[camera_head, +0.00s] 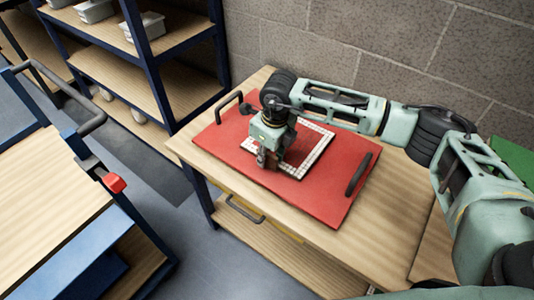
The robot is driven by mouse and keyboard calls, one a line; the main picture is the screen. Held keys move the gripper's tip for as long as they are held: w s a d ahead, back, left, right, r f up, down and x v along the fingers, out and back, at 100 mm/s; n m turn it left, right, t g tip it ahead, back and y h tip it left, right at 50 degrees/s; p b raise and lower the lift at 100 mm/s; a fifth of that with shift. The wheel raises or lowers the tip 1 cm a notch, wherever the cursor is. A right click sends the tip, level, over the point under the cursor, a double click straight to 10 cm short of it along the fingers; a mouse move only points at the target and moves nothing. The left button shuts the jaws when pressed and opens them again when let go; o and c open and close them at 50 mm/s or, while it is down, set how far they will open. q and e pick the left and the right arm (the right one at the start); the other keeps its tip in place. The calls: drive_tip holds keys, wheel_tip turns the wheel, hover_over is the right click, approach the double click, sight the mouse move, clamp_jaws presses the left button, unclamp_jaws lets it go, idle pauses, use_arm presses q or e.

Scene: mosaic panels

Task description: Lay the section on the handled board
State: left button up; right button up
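The red board (222,139) lies flat on a wooden-topped table and has a dark handle at its left end (229,106) and another at its right end (363,174). A squarish section (318,155) edged with small white tiles lies on the middle of the board. Its inner part looks reddish, and my arm hides much of it. My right gripper (267,160) points down over the front left part of the section. Its fingers are small and dark here, and I cannot tell whether they touch or hold the section. My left gripper is not in view.
Blue-framed shelving (165,62) with grey bins (143,27) stands at the back left. A cart (45,195) with a red-ended handle is at the left. A block wall (400,45) rises behind the table. The table's front left corner (200,160) is bare.

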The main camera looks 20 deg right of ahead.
wheel_tip(320, 180, up, 12)
drive_tip(key=s+p, duration=0.1)
drive_tip(key=p, duration=0.6)
drive_tip(key=shift+s+d, duration=0.3)
drive_tip(key=shift+d, duration=0.15)
